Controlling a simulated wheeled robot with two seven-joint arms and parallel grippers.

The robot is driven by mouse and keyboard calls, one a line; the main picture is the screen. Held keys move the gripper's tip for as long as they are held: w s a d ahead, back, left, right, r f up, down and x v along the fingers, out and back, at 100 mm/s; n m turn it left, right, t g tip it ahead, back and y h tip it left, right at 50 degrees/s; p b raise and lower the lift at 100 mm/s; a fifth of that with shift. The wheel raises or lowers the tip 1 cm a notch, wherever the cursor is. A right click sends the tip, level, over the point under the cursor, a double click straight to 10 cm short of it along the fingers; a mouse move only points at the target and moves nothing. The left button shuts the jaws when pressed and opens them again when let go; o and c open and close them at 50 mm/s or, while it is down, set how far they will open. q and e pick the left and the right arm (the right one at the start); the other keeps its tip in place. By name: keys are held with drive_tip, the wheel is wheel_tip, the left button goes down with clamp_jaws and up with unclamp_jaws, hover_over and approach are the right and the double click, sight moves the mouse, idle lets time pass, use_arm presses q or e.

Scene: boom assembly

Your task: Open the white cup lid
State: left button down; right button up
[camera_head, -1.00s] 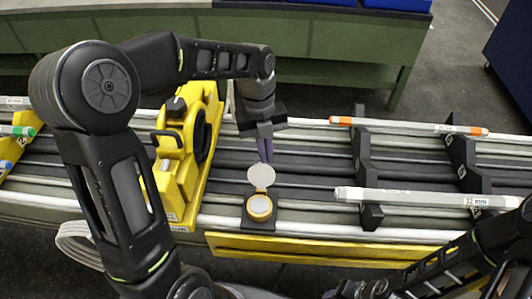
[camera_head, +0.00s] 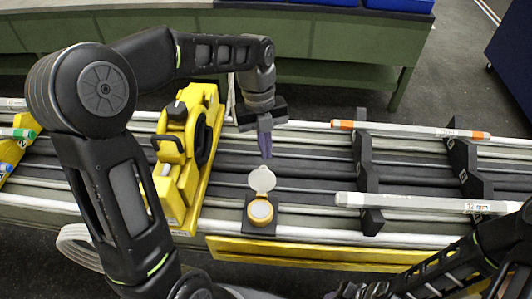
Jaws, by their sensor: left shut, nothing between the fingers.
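The cup (camera_head: 260,212) has a yellow-orange rim and a pale top, and sits on a small dark base near the front edge of the work surface. Its whitish round lid (camera_head: 262,180) stands open, tilted up at the cup's far side. My left gripper (camera_head: 266,156) is shut and empty, its fingers pointing down just beyond the lid, with a small gap visible between them.
A yellow device (camera_head: 186,160) stands left of the cup. Dark brackets (camera_head: 366,165) hold an orange-ended tube (camera_head: 410,130) and a grey-white tube (camera_head: 425,203) on the right. A yellow bar (camera_head: 310,252) runs along the front edge.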

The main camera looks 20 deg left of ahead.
use_arm(q)
drive_tip(key=r, duration=0.4)
drive_tip(key=a+r+b, duration=0.1)
drive_tip(key=r, duration=0.1)
drive_tip(key=shift+w, duration=0.25)
drive_tip(key=shift+f, duration=0.1)
